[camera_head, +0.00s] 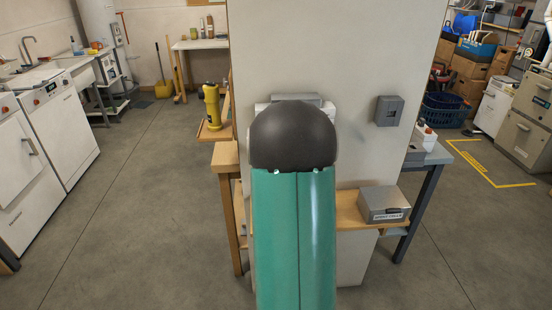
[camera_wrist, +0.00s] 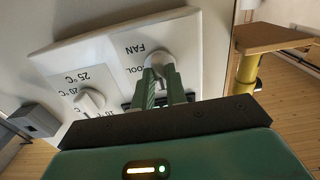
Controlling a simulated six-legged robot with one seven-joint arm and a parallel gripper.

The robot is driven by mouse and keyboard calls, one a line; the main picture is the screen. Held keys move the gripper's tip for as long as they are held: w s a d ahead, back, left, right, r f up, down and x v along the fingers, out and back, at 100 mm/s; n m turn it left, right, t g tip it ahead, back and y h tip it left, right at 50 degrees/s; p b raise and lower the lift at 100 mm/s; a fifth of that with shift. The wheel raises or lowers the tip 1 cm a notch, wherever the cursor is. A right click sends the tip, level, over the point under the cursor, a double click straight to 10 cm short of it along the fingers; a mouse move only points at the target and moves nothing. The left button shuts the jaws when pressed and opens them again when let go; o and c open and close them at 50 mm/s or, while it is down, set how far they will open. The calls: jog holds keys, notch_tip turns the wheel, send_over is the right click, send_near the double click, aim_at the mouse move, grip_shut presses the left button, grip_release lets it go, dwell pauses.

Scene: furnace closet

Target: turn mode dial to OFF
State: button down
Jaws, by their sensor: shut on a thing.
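The mode dial (camera_wrist: 158,58) is a pale round knob on a white control panel (camera_wrist: 100,42). The panel appears upside down in the wrist view. The words FAN and COOL can be read by the dial; the OFF mark and the dial's pointer are hidden. My gripper (camera_wrist: 160,80) is shut on the dial, its green fingers on either side. A second white knob (camera_wrist: 91,100), with temperature marks around it, sits to the left on the same panel. In the head view my arm covers most of the panel.
A grey box (camera_wrist: 36,120) is on the wall beside the panel; it also shows in the head view (camera_head: 389,110). A yellow object (camera_head: 212,106) stands on a small wooden shelf at the left. A grey metal box (camera_head: 384,204) sits on the lower shelf. The floor at left is open.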

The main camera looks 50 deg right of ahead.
jog(key=c, duration=1.4)
grip_release()
jog(key=shift+w+f, duration=0.15)
jog(key=shift+c, duration=0.2)
jog(key=shift+s+a, duration=0.1)
jog(key=shift+s, duration=0.1)
